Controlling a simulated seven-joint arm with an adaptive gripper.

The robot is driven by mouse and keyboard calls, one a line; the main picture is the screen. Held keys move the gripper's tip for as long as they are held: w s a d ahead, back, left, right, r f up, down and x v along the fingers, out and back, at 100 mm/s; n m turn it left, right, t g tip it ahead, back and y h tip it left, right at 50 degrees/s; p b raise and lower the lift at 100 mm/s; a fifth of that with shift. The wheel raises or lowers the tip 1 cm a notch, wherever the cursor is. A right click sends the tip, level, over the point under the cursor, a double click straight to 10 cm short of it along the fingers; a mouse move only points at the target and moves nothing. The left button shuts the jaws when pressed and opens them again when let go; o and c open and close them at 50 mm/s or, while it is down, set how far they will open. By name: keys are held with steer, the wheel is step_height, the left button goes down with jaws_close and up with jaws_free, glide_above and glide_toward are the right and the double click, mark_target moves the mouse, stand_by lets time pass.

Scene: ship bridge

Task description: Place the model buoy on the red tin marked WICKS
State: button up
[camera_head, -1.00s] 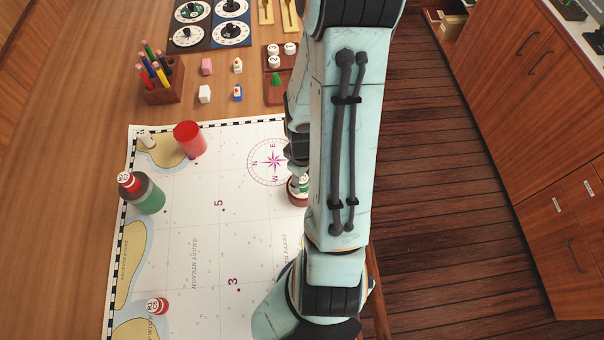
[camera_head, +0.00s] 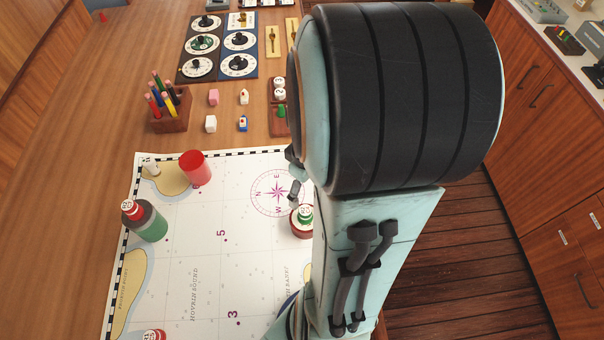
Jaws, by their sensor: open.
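A small green-and-white model buoy (camera_head: 305,214) appears to stand upright on a low, round red tin (camera_head: 301,231) on the chart, just left of my arm. The tin's marking cannot be read, and my arm is close to its right side in the view. A little of my gripper (camera_head: 294,188) shows above and slightly left of the buoy, seemingly apart from it; most of it is hidden behind my arm. It is open, with nothing visible in it. A red-topped buoy (camera_head: 128,209) rests on a grey-and-green container (camera_head: 149,226) at the chart's left.
A red cylinder (camera_head: 195,168) stands near the chart's far edge. Another red piece (camera_head: 153,336) is cut off at the bottom. A pencil block (camera_head: 170,110), small blocks and dial panels (camera_head: 219,45) lie beyond. The middle of the chart (camera_head: 200,260) is clear.

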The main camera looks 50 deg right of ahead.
steer(key=s+a+r, duration=0.2)
steer(key=a+r, duration=0.2)
steer(key=a, duration=0.4)
steer(key=s+a+r+n, duration=0.1)
steer(key=s+a+r, duration=0.1)
steer(key=a+r, duration=0.3)
steer(key=a, duration=0.4)
steer(key=shift+a+r+y, duration=0.15)
steer(key=shift+a+y, duration=0.15)
steer(key=shift+y, duration=0.1)
